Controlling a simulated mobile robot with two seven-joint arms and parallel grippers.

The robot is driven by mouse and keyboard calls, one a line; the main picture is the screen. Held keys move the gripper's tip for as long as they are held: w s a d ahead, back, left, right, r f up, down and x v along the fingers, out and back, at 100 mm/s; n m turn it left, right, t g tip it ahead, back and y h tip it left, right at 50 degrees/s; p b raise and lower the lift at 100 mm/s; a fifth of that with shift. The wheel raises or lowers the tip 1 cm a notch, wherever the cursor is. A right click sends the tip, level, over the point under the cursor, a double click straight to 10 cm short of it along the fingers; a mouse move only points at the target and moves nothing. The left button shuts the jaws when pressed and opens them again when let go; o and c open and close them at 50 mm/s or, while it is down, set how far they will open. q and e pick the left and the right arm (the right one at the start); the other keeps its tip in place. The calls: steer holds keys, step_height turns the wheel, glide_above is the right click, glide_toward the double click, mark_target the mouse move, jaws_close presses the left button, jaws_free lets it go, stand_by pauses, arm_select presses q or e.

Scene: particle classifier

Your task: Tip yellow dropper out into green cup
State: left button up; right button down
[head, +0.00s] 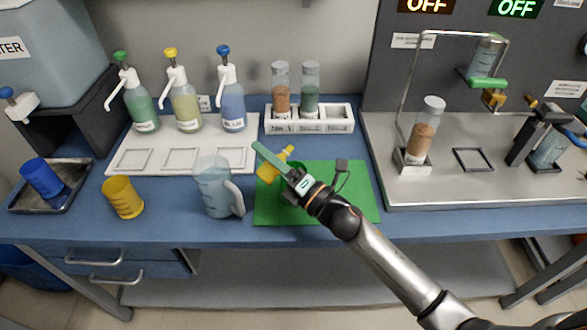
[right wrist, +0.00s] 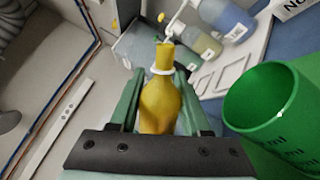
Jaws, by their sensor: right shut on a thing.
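My right gripper (head: 268,163) is shut on the yellow dropper (head: 281,160) above the green mat, left of its middle. In the right wrist view, the dropper's yellow body (right wrist: 160,105) sits between the two green fingers. Its neck with a white ring points away from the gripper, and its tip lies off to the side of the cup. The green cup (right wrist: 258,120) stands to the right of the dropper in the right wrist view, its mouth visible and apart from the dropper. In the head view the cup is mostly hidden by my gripper. My left gripper is not in view.
A green mat (head: 350,205) lies under the gripper. A clear jug (head: 213,190) and a yellow cup (head: 123,198) stand left of it. Pump bottles (head: 186,108) stand on a white tray behind. A vial rack (head: 309,126) is behind the mat; a metal station (head: 500,190) is at right.

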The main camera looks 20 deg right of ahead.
steer(key=shift+r+m, duration=0.25)
steer(key=shift+m, duration=0.35)
steer(key=shift+d+f+m+t+h, duration=0.1)
steer(key=shift+f+m+t+h, duration=0.25)
steer(key=shift+m, duration=0.7)
steer(key=shift+f+m+t+h, duration=0.15)
steer(key=shift+f+m+h, duration=0.25)
steer(key=shift+m, duration=0.65)
steer(key=shift+w+d+r+m+t+h+p, duration=0.15)
steer(key=shift+r+m+h+p, duration=0.15)
steer(key=shift+m+p, duration=0.45)
steer(key=shift+d+r+m+t+h+p, duration=0.1)
steer(key=shift+r+m+h+p, duration=0.25)
steer(key=shift+m, duration=0.85)
steer(key=shift+w+d+r+m+t+h+p, duration=0.1)
steer(key=shift+d+r+m+h+p, duration=0.15)
steer(key=shift+m+p, duration=0.55)
stand_by(2.6)
